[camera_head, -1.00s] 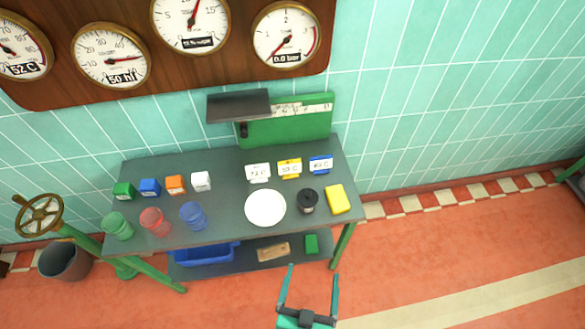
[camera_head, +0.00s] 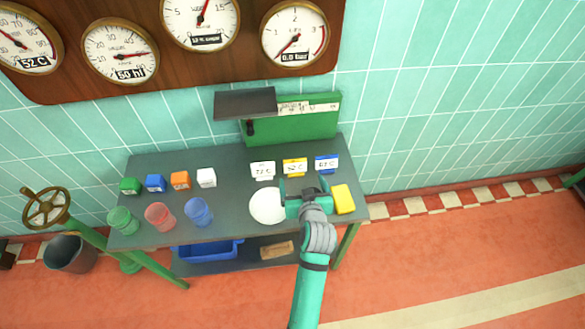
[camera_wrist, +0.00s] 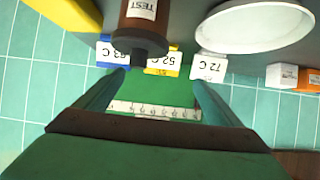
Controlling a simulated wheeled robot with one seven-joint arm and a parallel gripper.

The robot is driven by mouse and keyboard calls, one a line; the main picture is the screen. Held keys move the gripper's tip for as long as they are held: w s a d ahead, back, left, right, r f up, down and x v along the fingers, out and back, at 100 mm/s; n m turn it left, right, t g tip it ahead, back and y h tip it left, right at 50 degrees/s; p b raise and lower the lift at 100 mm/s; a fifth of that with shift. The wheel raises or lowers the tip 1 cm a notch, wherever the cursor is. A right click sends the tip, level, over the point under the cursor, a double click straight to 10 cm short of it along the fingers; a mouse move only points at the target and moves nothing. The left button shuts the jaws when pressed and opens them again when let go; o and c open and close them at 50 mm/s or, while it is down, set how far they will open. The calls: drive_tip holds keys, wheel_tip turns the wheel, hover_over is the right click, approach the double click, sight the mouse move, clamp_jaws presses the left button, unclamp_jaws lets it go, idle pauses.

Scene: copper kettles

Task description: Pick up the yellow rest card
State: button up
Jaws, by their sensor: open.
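The yellow rest card (camera_head: 295,167), marked 52 C, stands on the grey table between a white card (camera_head: 262,170) marked 72 C and a blue card (camera_head: 327,163). In the wrist view the yellow card (camera_wrist: 163,64) lies between the finger lines, partly hidden by a dark jar (camera_wrist: 143,30) labelled TEST. My gripper (camera_head: 303,182) is over the table, in front of the cards in the head view. It is open and empty; its fingertips also show in the wrist view (camera_wrist: 160,78). I cannot tell its exact height above the table.
A white plate (camera_head: 266,206) and a yellow block (camera_head: 343,199) flank my gripper. Coloured cubes (camera_head: 181,181) and cups (camera_head: 160,216) stand on the table's left. A green board (camera_head: 290,124) with a dark shelf (camera_head: 246,103) stands behind the cards.

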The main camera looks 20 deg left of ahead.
sight(295, 166)
drive_tip(key=x, duration=0.5)
drive_tip(key=shift+a+r, duration=0.15)
drive_tip(key=shift+a, duration=0.15)
drive_tip(key=shift+x, duration=3.1)
drive_tip(key=c, duration=1.1)
